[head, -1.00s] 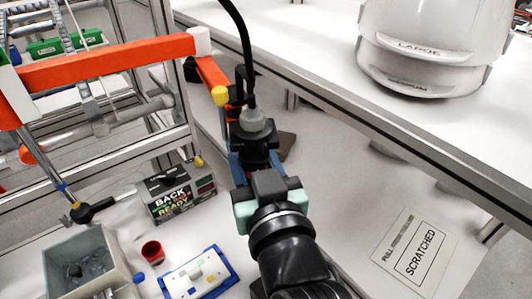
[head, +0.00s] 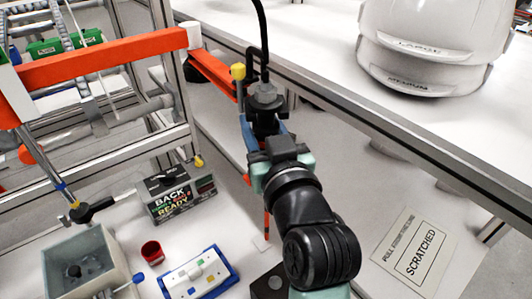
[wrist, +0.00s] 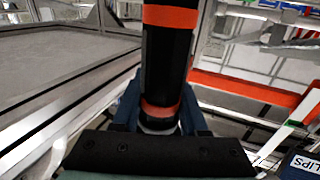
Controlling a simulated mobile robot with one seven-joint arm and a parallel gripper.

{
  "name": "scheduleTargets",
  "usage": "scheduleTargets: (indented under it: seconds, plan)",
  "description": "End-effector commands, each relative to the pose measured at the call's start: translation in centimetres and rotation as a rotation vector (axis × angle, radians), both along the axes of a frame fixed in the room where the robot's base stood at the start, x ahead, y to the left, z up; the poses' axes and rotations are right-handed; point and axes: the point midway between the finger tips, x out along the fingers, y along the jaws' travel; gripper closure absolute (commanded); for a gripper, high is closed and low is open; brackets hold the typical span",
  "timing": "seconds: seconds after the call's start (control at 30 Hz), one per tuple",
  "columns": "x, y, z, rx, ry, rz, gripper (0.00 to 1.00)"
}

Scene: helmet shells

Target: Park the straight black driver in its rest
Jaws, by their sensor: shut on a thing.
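The straight black driver (head: 265,98) stands roughly upright in my gripper, a black cable rising from its top. In the wrist view the driver (wrist: 167,65) is a black cylinder with orange bands. My gripper (head: 264,130) is shut on it, with blue fingers on both sides; it also shows in the wrist view (wrist: 160,112). A dark block with a round pale spot (head: 268,284) is low in the head view, partly behind my arm. I cannot tell whether it is the rest.
An orange beam (head: 100,60) crosses the left, and a yellow-topped post (head: 238,73) stands close left of the driver. A bench with stacked white helmet shells (head: 430,45) is at right. A box (head: 180,195), red cup (head: 152,252), grey bin (head: 105,245) and blue-white tray (head: 218,255) lie lower left.

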Motion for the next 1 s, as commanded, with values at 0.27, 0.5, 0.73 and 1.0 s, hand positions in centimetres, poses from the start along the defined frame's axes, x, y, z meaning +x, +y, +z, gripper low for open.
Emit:
scheduleTargets:
  seconds: [0.27,0.5,0.73,1.0]
  plan:
    - [-0.01,0.03,-0.01,0.0,0.0,0.001,0.3]
    - [-0.02,0.03,-0.01,0.0,0.0,0.001,0.22]
    - [0.0,0.04,-0.16,0.0,0.004,0.001,0.0]
    - [-0.76,-0.22,-0.14,0.001,0.0,-0.001,0.0]
